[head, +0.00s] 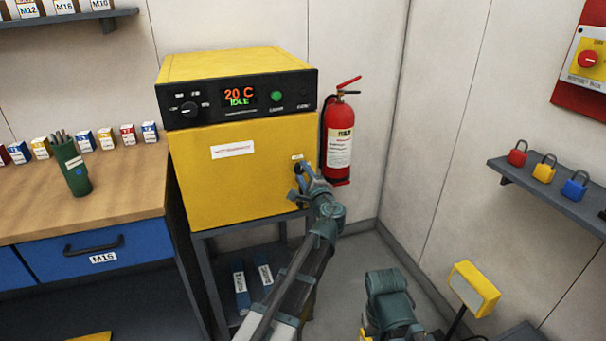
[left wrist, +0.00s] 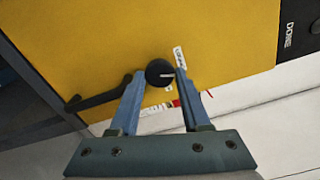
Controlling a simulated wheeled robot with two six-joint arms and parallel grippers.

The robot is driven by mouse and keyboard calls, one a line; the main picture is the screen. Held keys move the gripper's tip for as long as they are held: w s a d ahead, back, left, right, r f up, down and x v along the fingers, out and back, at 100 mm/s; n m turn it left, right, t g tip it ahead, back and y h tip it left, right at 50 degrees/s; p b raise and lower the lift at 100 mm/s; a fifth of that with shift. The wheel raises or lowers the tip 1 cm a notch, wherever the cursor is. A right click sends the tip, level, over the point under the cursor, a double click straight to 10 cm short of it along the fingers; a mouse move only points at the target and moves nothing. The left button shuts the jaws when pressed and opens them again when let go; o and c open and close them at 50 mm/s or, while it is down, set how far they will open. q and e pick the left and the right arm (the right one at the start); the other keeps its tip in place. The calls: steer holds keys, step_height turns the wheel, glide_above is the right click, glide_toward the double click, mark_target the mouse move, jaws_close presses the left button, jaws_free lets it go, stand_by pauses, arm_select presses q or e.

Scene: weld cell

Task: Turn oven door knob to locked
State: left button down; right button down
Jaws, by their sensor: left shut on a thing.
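The yellow oven (head: 240,185) stands on a dark stand, its door closed. The door knob (left wrist: 160,72) is round and black with a white pointer mark. In the left wrist view the mark points right, toward the right-hand finger. A small white label (left wrist: 180,57) sits beside the knob. My left gripper (left wrist: 158,76) is shut on the knob, one blue finger on each side. In the head view my left gripper (head: 303,172) is at the door's right side and mostly covers the knob. My right gripper is not in view.
A black door handle (left wrist: 98,97) is close to the left finger. A workbench (head: 120,195) is at left, a yellow lamp (head: 474,288) at lower right. A shelf (head: 550,195) holds padlocks.

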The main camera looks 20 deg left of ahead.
arm_select(q)
steer(key=shift+n, duration=1.5)
steer(key=shift+c, duration=2)
jaws_free()
steer(key=v, duration=1.3)
steer(key=shift+s+d, duration=0.25)
steer(key=shift+s, duration=0.1)
